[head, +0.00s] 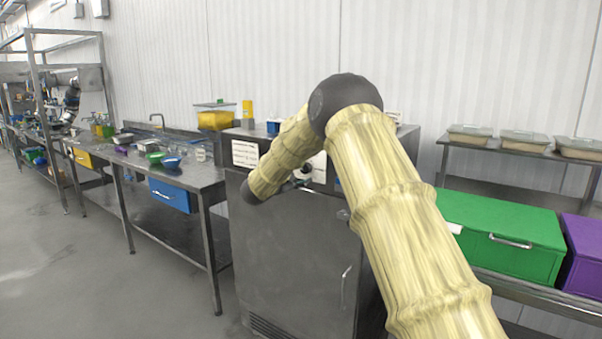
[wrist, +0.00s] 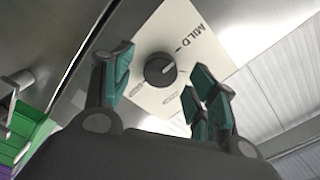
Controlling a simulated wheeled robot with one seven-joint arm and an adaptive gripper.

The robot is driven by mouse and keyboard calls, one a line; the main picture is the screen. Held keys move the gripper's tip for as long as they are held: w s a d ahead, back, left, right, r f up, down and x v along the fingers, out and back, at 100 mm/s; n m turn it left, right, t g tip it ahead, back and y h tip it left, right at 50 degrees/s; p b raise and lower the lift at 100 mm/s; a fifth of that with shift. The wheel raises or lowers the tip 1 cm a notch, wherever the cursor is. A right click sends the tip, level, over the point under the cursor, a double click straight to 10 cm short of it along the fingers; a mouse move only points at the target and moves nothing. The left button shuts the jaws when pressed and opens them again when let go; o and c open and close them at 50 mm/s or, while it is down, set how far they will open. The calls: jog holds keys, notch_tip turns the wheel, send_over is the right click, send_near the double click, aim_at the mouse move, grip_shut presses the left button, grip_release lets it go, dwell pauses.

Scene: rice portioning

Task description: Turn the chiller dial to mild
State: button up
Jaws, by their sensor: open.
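The chiller (head: 290,255) is a dark grey steel cabinet in the middle of the head view. Its dial (wrist: 160,70) is a dark round knob on a white label plate (wrist: 205,45) in the wrist view. The word MILD and a tick mark are printed on the plate; the other markings are too small to read. My gripper (wrist: 152,88) is open, with its teal-padded fingers on either side of the dial in the picture. I cannot tell whether they touch it.
A white notice (head: 245,154) is on the chiller's upper left front. A steel bench (head: 205,182) with a blue drawer (head: 170,195) stands to the left. A green box (head: 500,235) and a purple box (head: 584,255) sit on a shelf at right. The floor at left is clear.

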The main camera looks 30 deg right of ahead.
jog(key=v, duration=1)
jog(key=shift+a, duration=0.25)
jog(key=shift+s, duration=0.1)
